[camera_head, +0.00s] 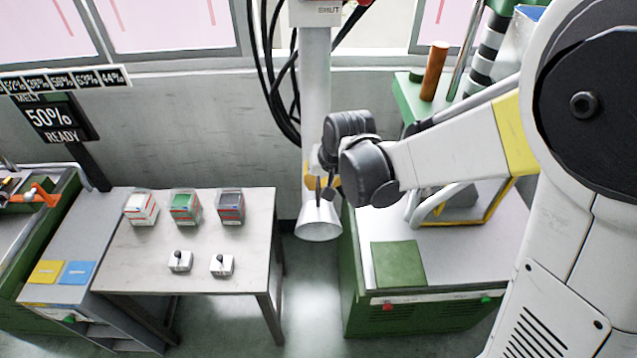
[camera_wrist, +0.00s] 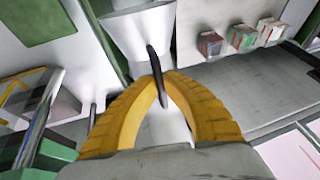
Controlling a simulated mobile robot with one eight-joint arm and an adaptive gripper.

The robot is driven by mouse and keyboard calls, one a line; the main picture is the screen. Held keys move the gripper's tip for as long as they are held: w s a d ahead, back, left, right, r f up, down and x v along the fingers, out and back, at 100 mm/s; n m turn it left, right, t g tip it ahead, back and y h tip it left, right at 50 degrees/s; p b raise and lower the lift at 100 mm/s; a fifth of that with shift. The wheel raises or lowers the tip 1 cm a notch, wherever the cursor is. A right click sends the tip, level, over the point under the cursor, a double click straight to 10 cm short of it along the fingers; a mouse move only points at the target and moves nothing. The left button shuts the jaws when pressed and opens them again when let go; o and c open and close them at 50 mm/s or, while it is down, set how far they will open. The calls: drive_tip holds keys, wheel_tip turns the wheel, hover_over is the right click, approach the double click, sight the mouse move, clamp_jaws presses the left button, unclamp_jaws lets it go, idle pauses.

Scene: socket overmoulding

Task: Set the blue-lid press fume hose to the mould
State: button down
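The fume hose (camera_head: 316,90) is a white vertical pipe ending in a white flared hood (camera_head: 318,224) that hangs between the table and the right machine. My gripper (camera_head: 322,186) is at the hood's narrow upper end. In the wrist view, its yellow fingers (camera_wrist: 160,82) come together around a thin black strip, which looks like a handle, in front of the white hood (camera_wrist: 140,35). The exact contact is partly hidden. A green-based machine (camera_head: 428,235) with a green square plate (camera_head: 398,264) stands to the right of the hood. I cannot tell which part is the mould.
A grey table (camera_head: 225,270) at left holds three small boxes (camera_head: 185,207) and two white switch blocks (camera_head: 180,261). Left of it, a bench carries a yellow plate (camera_head: 47,271) and a blue plate (camera_head: 78,273). Black cables (camera_head: 275,90) hang by the pipe.

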drive_tip(key=shift+d, duration=0.45)
drive_tip(key=w+d+n+g+y+b, duration=0.1)
drive_tip(key=w+d+n, duration=0.1)
drive_tip(key=d+n, duration=0.2)
drive_tip(key=w+d+n+g+y+b, duration=0.1)
drive_tip(key=d+n, duration=0.3)
drive_tip(key=d, duration=0.5)
drive_tip(key=shift+w+d+g+b, duration=0.3)
drive_tip(key=shift+w+b, duration=0.3)
drive_tip(key=shift+w, duration=0.3)
drive_tip(key=c, duration=1.6)
unclamp_jaws()
drive_tip(key=shift+o, duration=0.5)
drive_tip(key=shift+w, duration=0.2)
drive_tip(key=shift+s, duration=0.1)
